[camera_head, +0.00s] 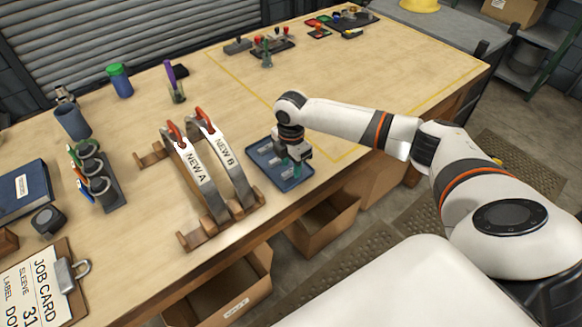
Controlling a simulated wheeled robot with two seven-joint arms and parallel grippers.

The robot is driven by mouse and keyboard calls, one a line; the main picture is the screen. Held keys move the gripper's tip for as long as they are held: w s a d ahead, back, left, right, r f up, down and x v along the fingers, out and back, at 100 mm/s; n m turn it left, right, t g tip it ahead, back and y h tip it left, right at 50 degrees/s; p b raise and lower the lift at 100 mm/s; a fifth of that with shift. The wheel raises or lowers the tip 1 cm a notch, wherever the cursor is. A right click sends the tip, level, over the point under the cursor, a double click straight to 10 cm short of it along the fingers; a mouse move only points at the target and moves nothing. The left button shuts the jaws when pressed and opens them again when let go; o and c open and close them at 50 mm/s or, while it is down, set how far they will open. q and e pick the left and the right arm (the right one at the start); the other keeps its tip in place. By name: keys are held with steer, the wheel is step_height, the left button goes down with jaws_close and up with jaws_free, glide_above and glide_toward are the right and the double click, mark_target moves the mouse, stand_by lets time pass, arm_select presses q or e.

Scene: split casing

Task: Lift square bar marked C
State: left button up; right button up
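A small blue tray (291,185) lies near the table's front edge, with several small pale metal pieces in it. I cannot read a C on any piece, so I cannot tell which one is the square bar. My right gripper (293,168) points down over the right part of the tray. A teal bit shows at its fingertips, too small to make out. Its wrist hides part of the tray, and I cannot tell whether the fingers are open or shut. My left gripper is not in view.
Two curved metal casings marked NEW A (197,172) and NEW B (226,158) stand on a wooden rack left of the tray. A clipboard (40,285) lies at the lower left. The table right of the tray is largely clear.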

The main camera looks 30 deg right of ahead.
mark_target(291, 171)
steer(key=shift+f, duration=0.65)
jaws_close()
steer(key=shift+w+r, duration=0.1)
steer(key=shift+r, duration=0.05)
step_height(291, 171, up, 10)
steer(key=b, duration=0.2)
